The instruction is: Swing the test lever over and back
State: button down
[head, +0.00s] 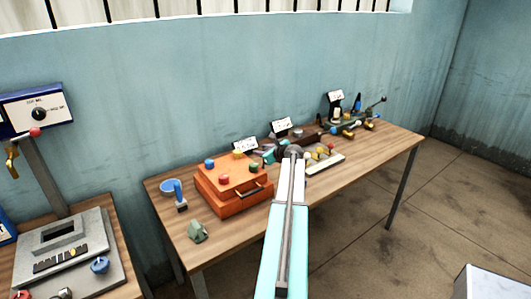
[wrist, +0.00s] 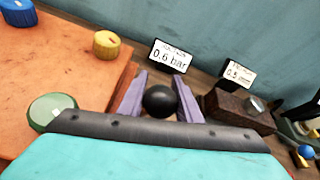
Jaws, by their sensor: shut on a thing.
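My gripper (wrist: 160,105) has its two purple fingers on either side of a black ball knob (wrist: 160,99) and is shut on it. The knob appears to be the top of the test lever; the lever's shaft and pivot are hidden, so its tilt cannot be told. In the head view my gripper (head: 264,150) is just right of the orange box, mostly hidden by my arm, and the knob cannot be made out there. A small sign reading 0.6 bar (wrist: 170,56) stands just behind the knob.
The orange box (head: 228,203) with coloured knobs stands close left of my gripper. A dark brown block (wrist: 237,112) with a second sign (wrist: 238,73) is close right. Further right are a valve assembly (head: 350,122) and a plate with coloured knobs (head: 326,162). The wooden table's (head: 385,144) right end is clear.

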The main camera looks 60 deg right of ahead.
jog(key=shift+w+d+f, duration=0.15)
jog(key=shift+w+f, duration=0.4)
jog(key=shift+w, duration=0.25)
jog(key=shift+f, duration=0.1)
dwell(0.6)
jog(key=c, duration=1.7)
grip_release()
jog(key=shift+c, duration=0.2)
jog(key=o, duration=0.4)
jog(key=shift+w+d+f, duration=0.15)
jog(key=shift+w+f, duration=0.05)
jog(key=shift+w, duration=0.05)
jog(key=shift+o, duration=0.2)
jog(key=b+v, duration=0.3)
jog(key=v, duration=1.1)
jog(key=shift+r, duration=0.3)
